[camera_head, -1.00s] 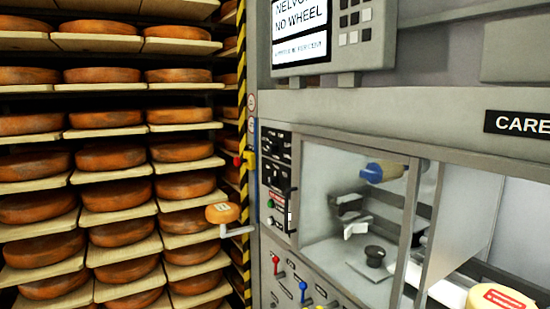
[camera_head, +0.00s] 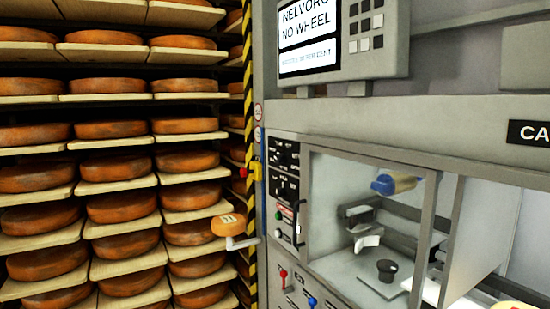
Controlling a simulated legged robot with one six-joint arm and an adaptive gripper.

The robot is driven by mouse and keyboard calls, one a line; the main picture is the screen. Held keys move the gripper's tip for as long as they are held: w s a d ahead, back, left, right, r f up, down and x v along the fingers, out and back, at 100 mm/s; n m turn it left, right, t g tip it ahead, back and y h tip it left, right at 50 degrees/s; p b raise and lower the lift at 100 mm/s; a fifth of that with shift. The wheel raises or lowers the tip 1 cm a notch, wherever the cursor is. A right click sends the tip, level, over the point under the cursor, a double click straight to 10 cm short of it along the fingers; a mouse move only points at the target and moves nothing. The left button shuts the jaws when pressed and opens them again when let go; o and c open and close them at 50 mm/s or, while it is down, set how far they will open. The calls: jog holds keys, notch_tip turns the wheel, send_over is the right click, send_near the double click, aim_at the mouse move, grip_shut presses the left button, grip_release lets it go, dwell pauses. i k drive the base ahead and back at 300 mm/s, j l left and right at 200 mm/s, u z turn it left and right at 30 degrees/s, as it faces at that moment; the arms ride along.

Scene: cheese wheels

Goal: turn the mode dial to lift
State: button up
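The machine's narrow control strip (camera_head: 285,190) stands left of the glazed chamber. It carries a black panel (camera_head: 285,157) with small marks, and a few small round buttons or knobs below it. I cannot tell which of these, if any, is the mode dial, and no "lift" label is readable. Below, a red-topped lever (camera_head: 283,274) and a blue-topped lever (camera_head: 312,302) stick out of the front. A black knob (camera_head: 387,267) sits on a plate inside the chamber. My gripper is not in view.
Shelves of orange cheese wheels (camera_head: 118,208) fill the left. A yellow-black striped post (camera_head: 247,60) divides them from the machine. A small labelled wheel (camera_head: 226,222) sits by a metal crank or bracket near the post. A screen (camera_head: 308,30) reads "NO WHEEL".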

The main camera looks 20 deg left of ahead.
aim_at(280, 158)
jog(key=i+j, duration=0.3)
jog(key=j, duration=0.2)
jog(key=i+j+u, duration=0.15)
jog(key=i+j, duration=0.2)
jog(key=j, duration=0.15)
jog(key=i+j, duration=0.35)
jog(key=j, duration=0.15)
jog(key=k+u, duration=0.05)
